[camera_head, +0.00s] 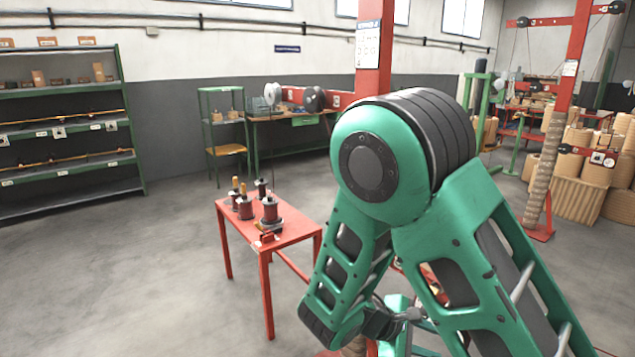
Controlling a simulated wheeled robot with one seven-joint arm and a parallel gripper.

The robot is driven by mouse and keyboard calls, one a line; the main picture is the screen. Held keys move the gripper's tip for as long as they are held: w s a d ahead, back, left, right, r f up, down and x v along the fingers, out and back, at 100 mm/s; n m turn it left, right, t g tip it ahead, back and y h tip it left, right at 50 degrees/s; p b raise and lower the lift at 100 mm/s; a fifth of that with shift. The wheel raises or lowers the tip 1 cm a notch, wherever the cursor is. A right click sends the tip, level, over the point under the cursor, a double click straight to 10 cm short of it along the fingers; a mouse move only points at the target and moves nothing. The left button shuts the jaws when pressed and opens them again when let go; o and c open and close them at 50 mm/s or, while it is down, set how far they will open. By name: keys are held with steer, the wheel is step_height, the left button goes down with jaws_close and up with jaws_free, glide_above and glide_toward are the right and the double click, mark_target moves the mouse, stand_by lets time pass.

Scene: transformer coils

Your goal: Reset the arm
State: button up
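My green and black arm (383,165) fills the right middle of the head view, bent sharply with its elbow joint raised. One link runs down to a joint (331,322) low in the picture, and the other runs down to the lower right. Beyond the low joint, dark parts at the arm's end (382,322) show near the bottom edge. They are small and partly covered by my own links. My gripper's fingers cannot be made out clearly, and whether they hold anything cannot be seen.
A red table (290,229) stands left of my arm with several dark coils, one of them a larger coil (271,215). A green shelf (70,189) stands at the left wall. A red post (369,62) rises behind my arm. Grey floor (130,280) is clear at the left front.

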steer(key=s+d+r+m+t+y, duration=0.1)
steer(key=s+d+r+m+y, duration=0.1)
steer(key=s+r+m+y, duration=0.5)
steer(key=d+r+m+t+y, duration=0.1)
steer(key=d+r+m+y, duration=0.3)
steer(key=r, duration=0.7)
steer(key=s+d+f+m+g, duration=0.1)
steer(key=s+d+m+g, duration=0.1)
steer(key=s, duration=0.6)
steer(key=s+d+f+m+g, duration=0.1)
steer(key=s+d+m+g, duration=0.1)
steer(key=s+d+m, duration=0.3)
steer(key=s+d, duration=0.1)
steer(key=s, duration=0.3)
steer(key=shift+d+m+g+h, duration=0.3)
steer(key=shift+d, duration=0.1)
